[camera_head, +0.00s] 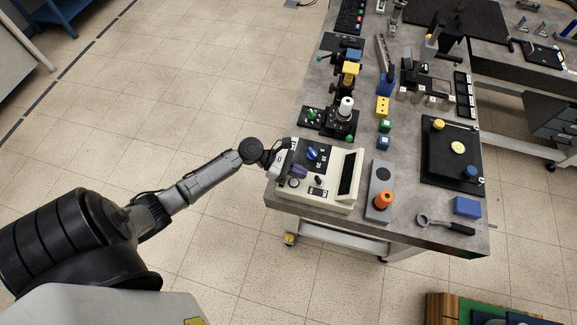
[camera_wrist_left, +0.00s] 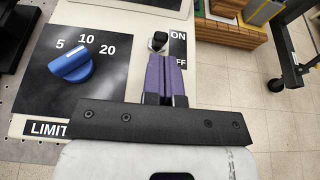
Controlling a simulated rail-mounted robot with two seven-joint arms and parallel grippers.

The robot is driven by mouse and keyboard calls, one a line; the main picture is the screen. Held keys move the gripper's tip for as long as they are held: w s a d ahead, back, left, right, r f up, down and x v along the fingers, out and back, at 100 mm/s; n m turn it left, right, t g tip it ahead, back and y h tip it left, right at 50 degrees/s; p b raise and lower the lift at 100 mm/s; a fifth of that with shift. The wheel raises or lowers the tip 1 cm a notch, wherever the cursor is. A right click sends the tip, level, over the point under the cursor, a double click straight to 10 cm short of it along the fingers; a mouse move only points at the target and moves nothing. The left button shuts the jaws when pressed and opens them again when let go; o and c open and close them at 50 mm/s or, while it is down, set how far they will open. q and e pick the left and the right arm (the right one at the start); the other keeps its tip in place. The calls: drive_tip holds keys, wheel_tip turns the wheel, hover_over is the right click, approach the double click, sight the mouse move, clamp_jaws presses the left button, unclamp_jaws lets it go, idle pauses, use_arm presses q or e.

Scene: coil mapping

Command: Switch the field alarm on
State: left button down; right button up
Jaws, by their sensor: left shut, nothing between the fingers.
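The field alarm is a cream box (camera_head: 329,198) at the near left corner of the bench. It has a dark display (camera_head: 347,172) and a blue limit dial (camera_head: 312,153); the dial (camera_wrist_left: 72,64) also shows in the left wrist view, beside the marks 5, 10 and 20. A small toggle switch (camera_wrist_left: 158,40) stands beside the ON/OFF label (camera_wrist_left: 178,50); I cannot tell which way its lever leans. My left gripper (camera_head: 300,172) is over the panel, its purple fingers (camera_wrist_left: 166,58) shut and empty. Their tips are close to the toggle; contact is unclear. My right gripper is not in view.
A grey block with an orange knob (camera_head: 384,198) stands right of the alarm. A black stage with a white-topped part (camera_head: 345,108) is behind it. A wrench (camera_head: 445,225) and blue block (camera_head: 467,207) lie at the front right. Open floor is left of the bench.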

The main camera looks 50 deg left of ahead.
use_arm(q)
drive_tip(key=shift+x, duration=1)
